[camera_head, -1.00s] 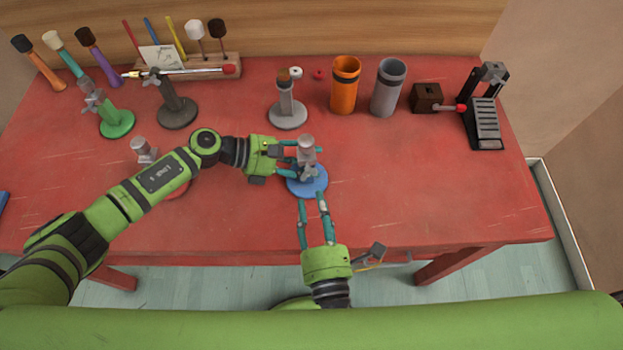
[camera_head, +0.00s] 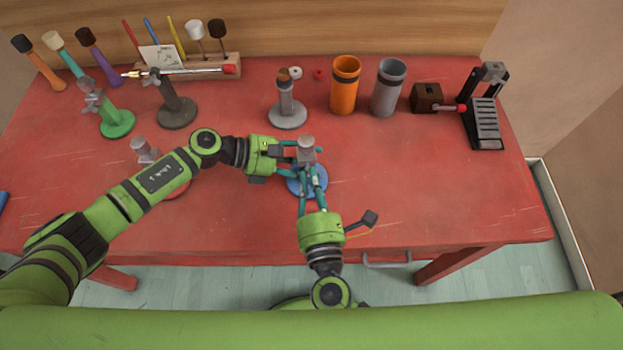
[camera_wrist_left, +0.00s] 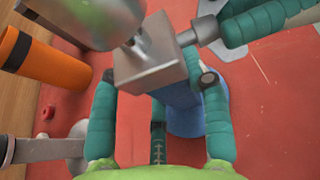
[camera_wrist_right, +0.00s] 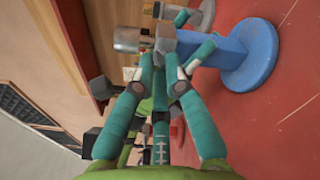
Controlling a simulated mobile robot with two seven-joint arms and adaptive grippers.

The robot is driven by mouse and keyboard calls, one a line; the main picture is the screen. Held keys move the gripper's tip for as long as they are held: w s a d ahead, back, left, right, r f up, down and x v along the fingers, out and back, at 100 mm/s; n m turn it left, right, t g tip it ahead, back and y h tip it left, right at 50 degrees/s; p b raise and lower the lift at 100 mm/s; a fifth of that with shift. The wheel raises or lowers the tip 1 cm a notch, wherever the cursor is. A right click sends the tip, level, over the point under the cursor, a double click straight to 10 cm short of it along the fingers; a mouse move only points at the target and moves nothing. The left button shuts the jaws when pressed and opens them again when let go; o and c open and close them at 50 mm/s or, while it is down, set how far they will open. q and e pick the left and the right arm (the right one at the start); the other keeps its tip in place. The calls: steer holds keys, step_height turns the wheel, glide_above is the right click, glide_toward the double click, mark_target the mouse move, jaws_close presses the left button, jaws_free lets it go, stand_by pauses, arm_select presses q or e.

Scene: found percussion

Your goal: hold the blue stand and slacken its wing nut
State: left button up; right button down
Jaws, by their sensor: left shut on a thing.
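The blue stand (camera_head: 296,189) stands upright near the table's front middle, its round blue base and blue post also clear in the right wrist view (camera_wrist_right: 255,55). Its silver head (camera_head: 306,143) tops the post. My left gripper (camera_head: 292,160) comes from the left and is shut on the post, fingers on either side in the left wrist view (camera_wrist_left: 155,95). My right gripper (camera_head: 311,180) comes from the front, its slightly parted fingertips (camera_wrist_right: 162,75) close to the silver clamp block (camera_wrist_right: 165,35). The wing nut is largely hidden by the fingers; contact with it cannot be told.
Green (camera_head: 117,124), dark (camera_head: 177,113) and grey (camera_head: 288,115) stands are farther back. Orange (camera_head: 345,90) and grey (camera_head: 388,92) cups and a pedal (camera_head: 485,125) stand back right. Another stand is partly behind my left arm. The table's front right is clear.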

arm_select(q)
steer(key=shift+a+f, duration=0.15)
steer(key=shift+f, duration=0.25)
arm_select(e)
steer(key=n, duration=0.4)
steer(key=shift+a+n, duration=0.2)
steer(key=shift+n, duration=0.1)
steer(key=c, duration=1.3)
jaws_free()
steer(key=shift+o, duration=0.2)
steer(key=shift+s, duration=0.15)
steer(key=s+d, duration=0.1)
steer(key=s, duration=1.1)
steer(key=shift+d, duration=0.2)
